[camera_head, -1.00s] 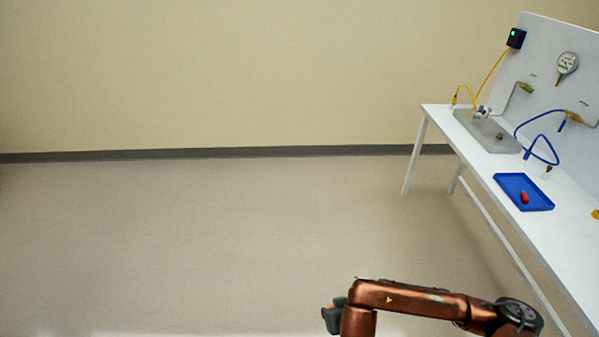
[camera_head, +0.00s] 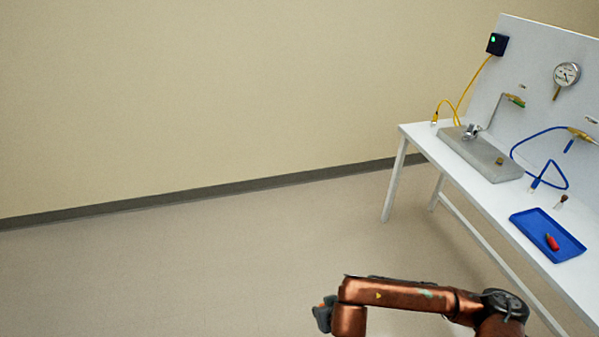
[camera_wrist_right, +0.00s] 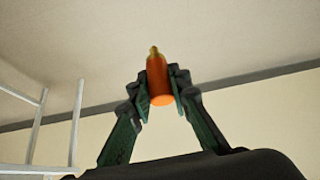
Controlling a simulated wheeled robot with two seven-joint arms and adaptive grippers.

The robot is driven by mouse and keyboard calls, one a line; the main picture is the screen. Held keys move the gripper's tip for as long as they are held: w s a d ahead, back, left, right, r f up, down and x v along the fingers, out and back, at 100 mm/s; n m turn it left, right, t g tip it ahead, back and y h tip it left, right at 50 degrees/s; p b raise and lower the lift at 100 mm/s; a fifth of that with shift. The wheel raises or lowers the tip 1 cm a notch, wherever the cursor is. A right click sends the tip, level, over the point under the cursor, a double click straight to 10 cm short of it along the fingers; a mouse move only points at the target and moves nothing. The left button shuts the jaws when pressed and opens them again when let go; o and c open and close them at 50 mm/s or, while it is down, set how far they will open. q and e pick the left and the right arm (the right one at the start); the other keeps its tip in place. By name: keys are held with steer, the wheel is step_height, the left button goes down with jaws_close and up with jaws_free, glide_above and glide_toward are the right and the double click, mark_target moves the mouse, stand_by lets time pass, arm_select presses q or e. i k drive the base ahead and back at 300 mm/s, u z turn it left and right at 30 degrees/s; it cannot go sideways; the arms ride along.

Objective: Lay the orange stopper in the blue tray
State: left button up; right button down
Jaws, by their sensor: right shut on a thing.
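The orange stopper (camera_wrist_right: 158,80), an orange cylinder with a brass-coloured tip, is held between the fingers of my right gripper (camera_wrist_right: 161,92) in the right wrist view. In the head view my right gripper (camera_head: 323,314) is at the bottom centre over open floor, with a bit of orange showing at it. The blue tray (camera_head: 528,221) lies on the white bench at the right, well away from the gripper. A red object with a dark tip (camera_head: 552,242) lies in the tray. My left gripper is not in view.
The white bench (camera_head: 478,200) carries a grey block (camera_head: 480,155) with a metal fitting, a blue hose (camera_head: 540,133), a yellow cable (camera_head: 472,85) and a small brush-like item (camera_head: 561,202). A panel with a gauge (camera_head: 566,74) stands behind. The floor to the left is clear.

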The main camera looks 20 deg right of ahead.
mark_target(539, 231)
steer(key=z, duration=0.5)
steer(key=i, duration=1.35)
steer(key=z, duration=1.8)
steer(key=i, duration=0.95)
steer(key=z, duration=0.75)
